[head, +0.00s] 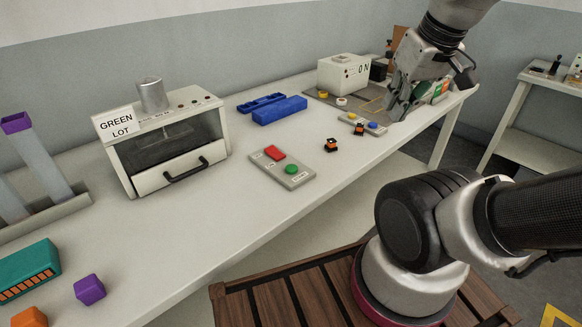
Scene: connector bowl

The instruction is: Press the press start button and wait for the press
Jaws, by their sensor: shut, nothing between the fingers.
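The press-like machine (160,150) stands at the left back of the table, a metal cylinder on top and a "GREEN LOT" sign at its corner. Its front drawer with a black handle (186,171) looks closed. A grey panel (296,182) in front of it carries a red button (274,152) and a green button (291,169); its labels are too small to read.
A blue case (279,110) lies open at the back. Small black-and-orange connectors (331,145) lie between the panels. A teal box (28,268) and purple cube (89,289) are at front left. The table's middle front is clear.

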